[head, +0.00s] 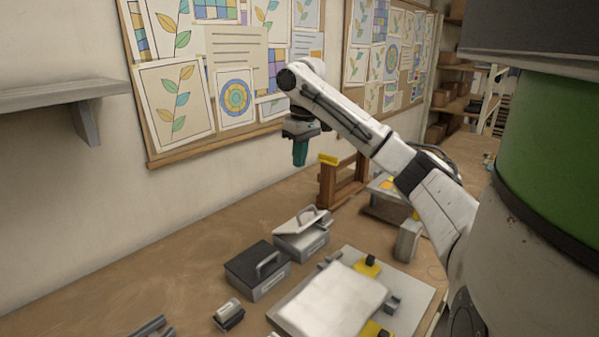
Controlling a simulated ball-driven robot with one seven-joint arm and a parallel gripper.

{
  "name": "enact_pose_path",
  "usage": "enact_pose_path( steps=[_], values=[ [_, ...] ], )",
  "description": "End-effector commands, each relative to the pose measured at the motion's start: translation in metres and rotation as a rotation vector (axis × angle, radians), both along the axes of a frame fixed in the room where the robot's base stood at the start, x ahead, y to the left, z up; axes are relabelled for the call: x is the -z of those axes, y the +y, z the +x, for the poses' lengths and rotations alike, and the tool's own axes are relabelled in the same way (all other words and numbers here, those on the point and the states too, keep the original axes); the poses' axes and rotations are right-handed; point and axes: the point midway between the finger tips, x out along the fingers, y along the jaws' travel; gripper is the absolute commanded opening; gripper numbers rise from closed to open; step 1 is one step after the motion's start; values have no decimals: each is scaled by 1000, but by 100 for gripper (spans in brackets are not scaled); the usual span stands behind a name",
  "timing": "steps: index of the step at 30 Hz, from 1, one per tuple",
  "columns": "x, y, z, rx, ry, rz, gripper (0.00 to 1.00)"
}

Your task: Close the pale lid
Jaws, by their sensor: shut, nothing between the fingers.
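The pale lid (305,219) is on a small grey box (303,243) on the workbench. The lid is tilted up, with a gap between it and the box, and it has a handle on top. My gripper (299,163) is a green-fingered jaw pointing down. It is shut and empty, in the air above the bench, appearing above the pale-lidded box in the picture and apart from it.
A dark-lidded box (257,270) with a handle stands left of the pale-lidded one. A board (418,302) with a white sheet and yellow clamps lies in front. A wooden frame (341,184) stands behind. The bench's left part (130,270) is mostly clear.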

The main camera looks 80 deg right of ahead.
Motion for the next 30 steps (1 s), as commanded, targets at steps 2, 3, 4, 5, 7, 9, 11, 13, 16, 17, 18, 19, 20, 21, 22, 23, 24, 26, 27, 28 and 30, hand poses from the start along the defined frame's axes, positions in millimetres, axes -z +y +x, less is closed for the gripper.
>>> enact_pose_path(
  steps=[2, 3, 4, 5, 7, 9, 11, 13, 16, 17, 18, 19, 20, 21, 22, 23, 24, 26, 27, 28, 30],
  values=[
    [15, 1, 3, -2, -2, 6, 0],
    [21, 0, 3, 0, -2, 3, 0],
    [27, 0, 4, 0, -2, 4, 0],
    [33, 0, 4, -1, -2, 5, 0],
    [46, -1, 5, 0, -1, 3, 0],
    [59, -2, 6, 0, -1, 3, 0],
    [71, -2, 8, 0, -2, 2, 0],
    [84, -3, 9, 0, -2, 2, 0],
    [96, 1, 1, 0, -3, 1, 0],
    [99, 3, -2, 1, -4, 0, 0],
    [103, 5, -4, 0, -4, 1, 0],
    [105, 5, -5, 0, -4, 0, 0],
    [108, 6, -7, 1, -4, 0, 0],
    [111, 8, -9, 0, -4, 0, 0],
    [112, 8, -9, -1, -4, 0, 0],
    [114, 9, -10, -1, -5, 1, 0],
    [115, 9, -11, -1, -6, 0, 0],
    [117, 10, -12, -1, -6, 0, 0],
    [117, 10, -12, -1, -5, 1, 0],
    [117, 10, -12, -1, -5, 1, 0],
    [117, 10, -12, -1, -5, 1, 0]
  ],
)
